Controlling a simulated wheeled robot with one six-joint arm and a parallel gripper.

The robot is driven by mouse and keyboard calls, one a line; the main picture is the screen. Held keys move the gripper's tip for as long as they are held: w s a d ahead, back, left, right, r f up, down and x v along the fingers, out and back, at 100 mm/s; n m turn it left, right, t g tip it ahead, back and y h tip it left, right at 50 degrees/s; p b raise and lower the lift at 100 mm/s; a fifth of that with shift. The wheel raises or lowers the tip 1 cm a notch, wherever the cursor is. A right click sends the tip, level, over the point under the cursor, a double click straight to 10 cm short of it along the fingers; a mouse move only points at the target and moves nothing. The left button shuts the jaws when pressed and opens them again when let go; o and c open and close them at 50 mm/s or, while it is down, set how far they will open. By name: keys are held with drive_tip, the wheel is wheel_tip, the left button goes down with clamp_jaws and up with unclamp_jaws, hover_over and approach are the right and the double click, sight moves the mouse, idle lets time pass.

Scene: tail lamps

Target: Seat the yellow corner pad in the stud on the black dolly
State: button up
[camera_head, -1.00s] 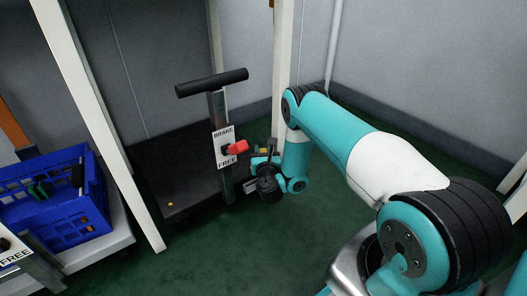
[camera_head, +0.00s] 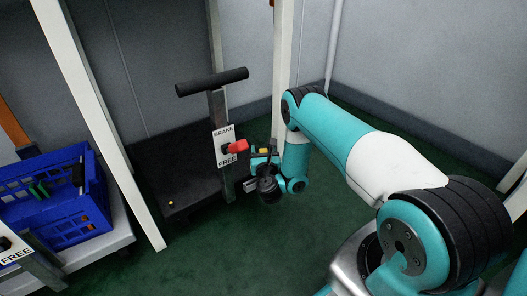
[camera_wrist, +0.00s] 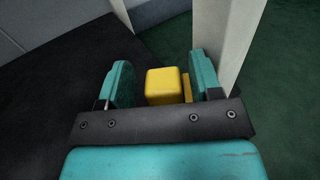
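The yellow corner pad (camera_wrist: 164,86) is a small block between the two teal fingers of my gripper (camera_wrist: 163,82) in the wrist view. A gap shows on each side of it, so the fingers stand open around it. A second narrow yellow part (camera_wrist: 187,88) shows by the right finger. In the head view, the yellow pad (camera_head: 263,151) is small beside my gripper (camera_head: 262,157), at the far right corner of the black dolly (camera_head: 182,168). I cannot make out the stud, and cannot tell whether the pad is seated.
The dolly's post carries a black handle (camera_head: 212,82) and a red brake lever (camera_head: 237,146). A small yellow spot (camera_head: 171,203) is on the deck's near part. A white upright (camera_head: 281,75) stands close behind my wrist. A blue crate (camera_head: 60,205) is at left. Green floor (camera_head: 215,250) is clear in front.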

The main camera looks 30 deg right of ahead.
drive_tip(key=shift+d, duration=0.1)
drive_tip(key=shift+s+r+p, duration=0.15)
drive_tip(key=shift+s+p, duration=0.1)
drive_tip(key=shift+p, duration=0.05)
drive_tip(key=p+v, duration=1.7)
drive_tip(key=p, duration=0.6)
drive_tip(key=shift+a+f+p, duration=0.2)
drive_tip(key=shift+f+p, duration=0.05)
drive_tip(key=shift+p, duration=0.05)
